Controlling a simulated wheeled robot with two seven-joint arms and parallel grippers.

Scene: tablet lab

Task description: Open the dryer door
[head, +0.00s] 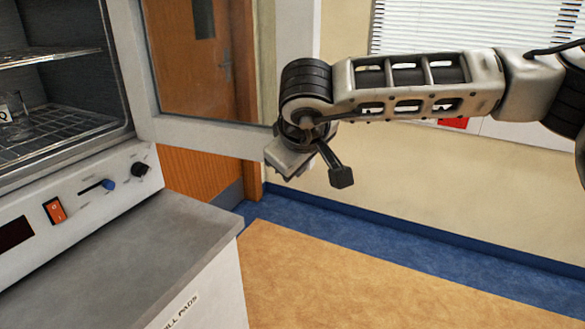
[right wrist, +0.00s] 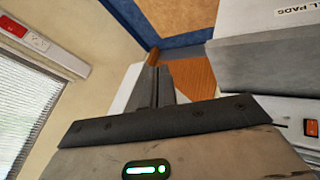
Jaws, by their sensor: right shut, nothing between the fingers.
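The dryer (head: 75,195) stands at the left of the head view, with its dark chamber and wire racks exposed. Its glass-paned door (head: 210,135) with a pale frame is swung open and stands out to the right of the chamber. My right gripper (head: 285,160) is at the free outer end of the door, by its lower corner. It is shut and empty, and partly hidden by its own wrist. In the right wrist view its dark fingers (right wrist: 153,85) are together, close beside a pale panel; whether they touch it I cannot tell. My left gripper is out of view.
A labelled glass vessel (head: 12,108) sits inside the dryer. The grey-topped cabinet (head: 140,260) stands below the dryer. A wooden room door (head: 190,60) shows through the glass. The floor (head: 340,290) to the right is clear. A window blind (head: 460,25) is behind my arm.

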